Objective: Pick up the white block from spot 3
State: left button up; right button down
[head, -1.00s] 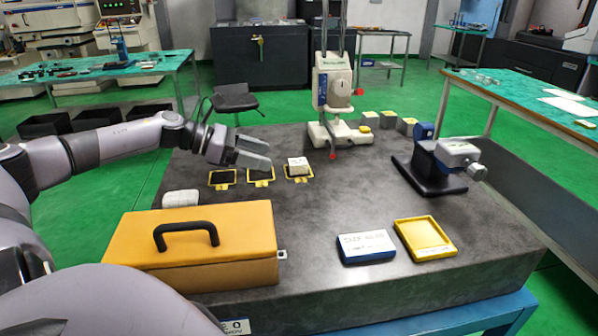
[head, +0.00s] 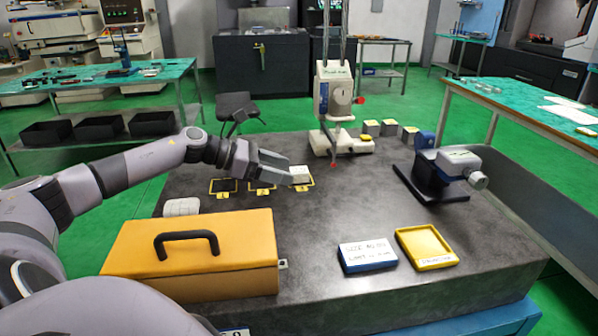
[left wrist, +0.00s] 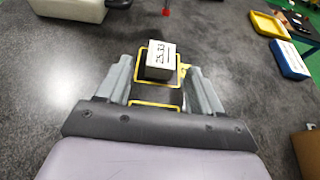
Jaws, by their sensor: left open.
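The white block (head: 299,174) sits on the yellow-framed spot 3 (head: 304,187), the rightmost of three marked spots on the dark granite table. In the left wrist view the block (left wrist: 159,60) shows a handwritten number on its top and lies ahead, between the lines of the two fingers. My left gripper (head: 287,169) is open, just left of the block. In the left wrist view the open gripper (left wrist: 160,80) has one finger on each side of the yellow frame. Whether a finger touches the block cannot be told. My right gripper is not in view.
A white height gauge (head: 335,110) stands behind the block. Spots 1 (head: 223,186) and 2 (head: 262,186) are empty. An orange case (head: 195,255) stands in front, with a blue-edged box (head: 367,255), a yellow tray (head: 427,263) and a micrometer stand (head: 440,175) to the right.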

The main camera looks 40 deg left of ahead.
pick_arm(q)
jog(key=shift+w+d+f, duration=0.2)
jog(key=shift+w+d, duration=0.2)
jog(key=shift+w, duration=0.1)
jog(key=c, duration=1.2)
grip_shut()
jog(key=shift+r, duration=0.15)
